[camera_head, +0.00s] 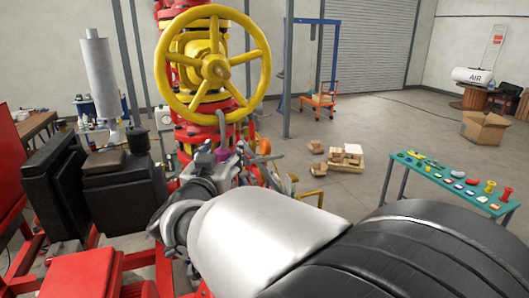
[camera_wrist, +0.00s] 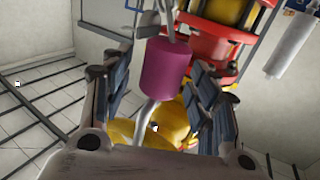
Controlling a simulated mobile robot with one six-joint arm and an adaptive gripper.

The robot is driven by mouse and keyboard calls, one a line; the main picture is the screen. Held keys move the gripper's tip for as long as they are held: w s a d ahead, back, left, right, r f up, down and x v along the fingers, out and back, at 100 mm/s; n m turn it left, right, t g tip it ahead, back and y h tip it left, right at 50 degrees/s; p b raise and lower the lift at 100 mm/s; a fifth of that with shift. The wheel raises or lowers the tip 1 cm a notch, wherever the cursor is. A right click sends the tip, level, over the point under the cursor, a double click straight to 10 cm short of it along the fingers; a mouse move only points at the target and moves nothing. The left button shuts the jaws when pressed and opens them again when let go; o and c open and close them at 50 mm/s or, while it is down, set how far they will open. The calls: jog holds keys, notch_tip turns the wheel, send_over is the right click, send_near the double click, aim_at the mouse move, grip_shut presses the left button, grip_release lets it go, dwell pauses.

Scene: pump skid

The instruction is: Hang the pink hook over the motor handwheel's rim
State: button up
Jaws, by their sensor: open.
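The yellow motor handwheel (camera_head: 213,65) stands high at the left of centre in the head view, and part of it shows low in the wrist view (camera_wrist: 120,132). The pink hook (camera_wrist: 167,72) has a magenta cylinder body with grey metal at both ends. In the head view its small pink part (camera_head: 222,154) sits just below the wheel's lower rim. One grey end reaches to the yellow wheel; I cannot tell whether it bears on the rim. My gripper (camera_wrist: 150,85) is open, its fingers on both sides of the pink body with gaps visible.
Red and yellow valve parts (camera_wrist: 222,35) stand close behind the hook. A dark motor block (camera_head: 120,185) and a grey upright cylinder (camera_head: 98,72) are at the left. A teal table (camera_head: 455,190) with small parts is at the right.

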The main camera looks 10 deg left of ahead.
jog(key=s, duration=1.2)
jog(key=s+d+f+n+g+y+b, duration=0.1)
jog(key=d+f+g+y+b, duration=0.15)
jog(key=d+f+b, duration=0.75)
jog(key=s+d+f+n+g+y+b, duration=0.2)
jog(key=d+f+g+b, duration=0.25)
jog(key=f+b, duration=0.5)
jog(key=s+d+f+m+g+h+b, duration=0.2)
jog(key=s+d+f+b, duration=0.3)
jog(key=s+d+f, duration=0.4)
jog(key=s+d+f+m+g+h+b, duration=0.1)
jog(key=s+d+f+g+h+b, duration=0.2)
jog(key=s+d+f, duration=0.6)
notch_tip(320, 180, down, 8)
jog(key=d+g+b, duration=0.1)
jog(key=d, duration=0.1)
jog(key=shift+s+d+r+m+h+b, duration=0.2)
jog(key=shift+d+r+m+h+b, duration=0.05)
jog(key=shift+d+m+h+b, duration=0.15)
jog(key=shift+c, duration=0.6)
